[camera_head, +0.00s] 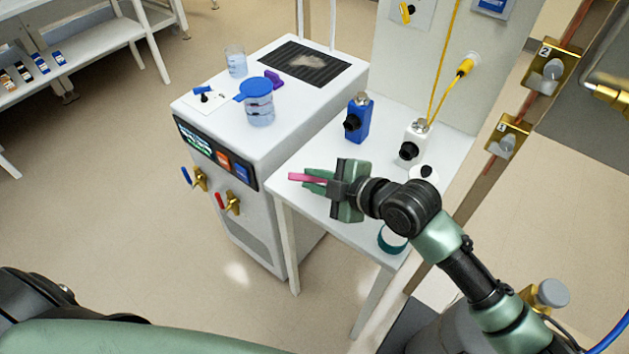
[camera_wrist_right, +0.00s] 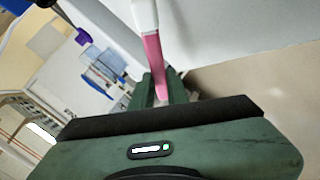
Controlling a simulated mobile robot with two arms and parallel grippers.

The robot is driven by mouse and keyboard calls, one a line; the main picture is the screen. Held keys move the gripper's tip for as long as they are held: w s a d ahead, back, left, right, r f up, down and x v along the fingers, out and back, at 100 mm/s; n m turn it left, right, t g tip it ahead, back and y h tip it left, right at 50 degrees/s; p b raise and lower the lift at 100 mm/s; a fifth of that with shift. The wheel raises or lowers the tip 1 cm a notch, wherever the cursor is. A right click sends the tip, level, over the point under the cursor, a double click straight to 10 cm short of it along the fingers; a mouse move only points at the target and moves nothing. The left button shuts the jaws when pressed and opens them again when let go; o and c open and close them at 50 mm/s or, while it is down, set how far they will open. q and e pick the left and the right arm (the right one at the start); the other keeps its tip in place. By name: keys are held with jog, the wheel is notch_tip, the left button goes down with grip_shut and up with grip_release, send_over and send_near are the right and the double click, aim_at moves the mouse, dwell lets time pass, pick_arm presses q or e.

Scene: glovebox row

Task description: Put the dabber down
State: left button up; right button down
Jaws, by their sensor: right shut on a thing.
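The dabber (camera_head: 303,177) is a slim pink stick that points out to the left from my right gripper (camera_head: 322,182). In the right wrist view the dabber (camera_wrist_right: 153,50) shows a pink part and a white part beyond it. My right gripper (camera_wrist_right: 163,88) is shut on the pink part. In the head view the gripper is above the front left part of the small white table (camera_head: 297,164). I cannot tell whether the dabber touches the table. My left gripper is out of view.
A blue bottle (camera_head: 358,118) and a white bottle (camera_head: 412,142) stand on the table's back part. A teal ring (camera_head: 391,240) is near its front edge. A white cabinet (camera_head: 215,101) on the left bears a blue-lidded jar (camera_head: 259,110) and a beaker (camera_head: 236,62).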

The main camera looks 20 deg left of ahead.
jog(key=shift+f, duration=0.55)
jog(key=shift+f, duration=0.15)
jog(key=c, duration=1.4)
grip_release()
jog(key=shift+r, duration=0.3)
jog(key=v, duration=1.2)
jog(key=shift+b, duration=0.3)
